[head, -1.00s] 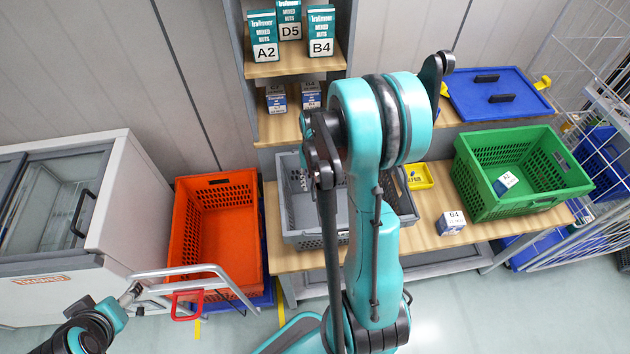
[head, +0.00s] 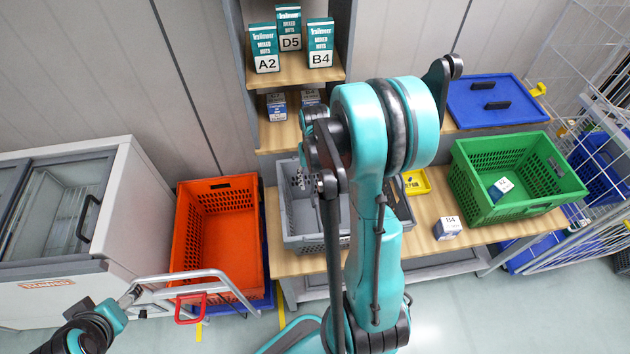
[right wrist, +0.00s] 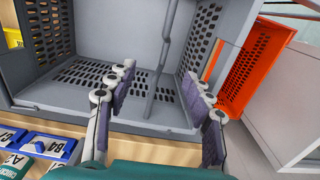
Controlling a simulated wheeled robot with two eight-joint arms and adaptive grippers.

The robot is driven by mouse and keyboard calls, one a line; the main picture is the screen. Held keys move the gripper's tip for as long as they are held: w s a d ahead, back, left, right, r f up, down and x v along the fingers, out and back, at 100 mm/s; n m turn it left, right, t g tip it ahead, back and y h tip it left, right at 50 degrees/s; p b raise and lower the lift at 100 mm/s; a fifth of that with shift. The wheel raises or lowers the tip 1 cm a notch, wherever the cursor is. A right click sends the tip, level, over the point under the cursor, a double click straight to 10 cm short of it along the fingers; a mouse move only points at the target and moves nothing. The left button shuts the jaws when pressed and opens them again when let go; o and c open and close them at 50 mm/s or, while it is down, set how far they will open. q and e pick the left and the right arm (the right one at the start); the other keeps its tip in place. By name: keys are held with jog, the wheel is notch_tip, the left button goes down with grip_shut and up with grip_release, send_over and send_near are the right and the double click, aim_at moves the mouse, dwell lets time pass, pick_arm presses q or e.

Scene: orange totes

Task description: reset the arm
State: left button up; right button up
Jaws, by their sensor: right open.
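My right arm (head: 372,230) rises through the middle of the head view and folds over at the top. My right gripper (head: 302,180) is mostly hidden behind it, over the grey tote (head: 295,232). In the right wrist view the right gripper (right wrist: 166,84) is open, its two fingers apart with nothing between them. The tote's floor and perforated walls (right wrist: 95,75) lie beyond the fingers. My left arm (head: 90,330) enters at the lower left, beside a metal trolley handle (head: 190,276). Its jaws cannot be made out.
An orange tote (head: 215,185) stands left of the wooden bench (head: 425,240). A green tote (head: 545,205) holding a small box, and a loose B4 box (head: 447,228), are on the right. A white freezer (head: 60,290) stands left.

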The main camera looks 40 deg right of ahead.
notch_tip(320, 180, up, 6)
jog(key=p, duration=0.3)
jog(key=shift+f, duration=0.15)
dwell(1.0)
jog(key=s+a+f+n+t+b, duration=0.2)
jog(key=a+n+t+b, duration=0.1)
jog(key=a+b, duration=0.6)
jog(key=s+a+f+n+t+b, duration=0.2)
jog(key=s+a+n+t+b, duration=0.1)
jog(key=a+b, duration=0.6)
jog(key=shift+s+a+f+t, duration=0.25)
jog(key=shift+s+a+t, duration=0.1)
jog(key=shift+a+t, duration=0.3)
